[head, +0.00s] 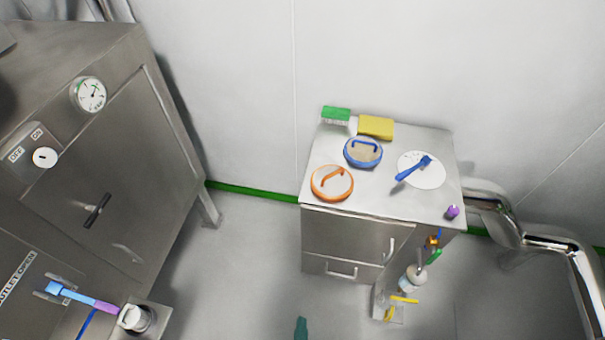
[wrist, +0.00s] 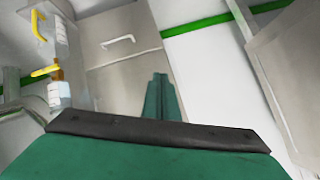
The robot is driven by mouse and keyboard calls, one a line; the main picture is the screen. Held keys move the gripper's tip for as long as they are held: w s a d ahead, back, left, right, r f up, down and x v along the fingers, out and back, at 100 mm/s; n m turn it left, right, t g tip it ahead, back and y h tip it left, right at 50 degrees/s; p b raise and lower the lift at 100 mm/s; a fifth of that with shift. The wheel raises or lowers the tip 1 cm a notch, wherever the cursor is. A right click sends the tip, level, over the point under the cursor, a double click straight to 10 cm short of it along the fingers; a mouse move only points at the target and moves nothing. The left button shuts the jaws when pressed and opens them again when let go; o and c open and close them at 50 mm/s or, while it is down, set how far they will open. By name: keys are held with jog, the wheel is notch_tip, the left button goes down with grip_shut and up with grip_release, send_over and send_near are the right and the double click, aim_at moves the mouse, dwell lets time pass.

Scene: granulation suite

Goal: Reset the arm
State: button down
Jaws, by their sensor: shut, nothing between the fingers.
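My gripper (wrist: 160,82) shows in the wrist view as teal fingers pressed together, with nothing between them. It points toward the floor and the front of a steel cabinet (wrist: 120,48). In the head view only a small teal tip of my gripper (head: 301,326) shows at the bottom edge, in front of the cabinet and apart from it. The rest of my arm is out of the head view.
A steel machine (head: 120,165) stands left, pipes (head: 540,238) right. Floor between is clear.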

jog(key=s+r+n+t, duration=0.2)
jog(key=s+r+n, duration=0.1)
jog(key=r, duration=0.9)
jog(key=s+r+n+t, duration=0.2)
jog(key=s+r+n, duration=0.1)
jog(key=r, duration=0.9)
jog(key=shift+s+d+t, duration=0.25)
jog(key=shift+s+t, duration=0.05)
jog(key=shift+s, duration=0.25)
jog(key=shift+s, duration=0.1)
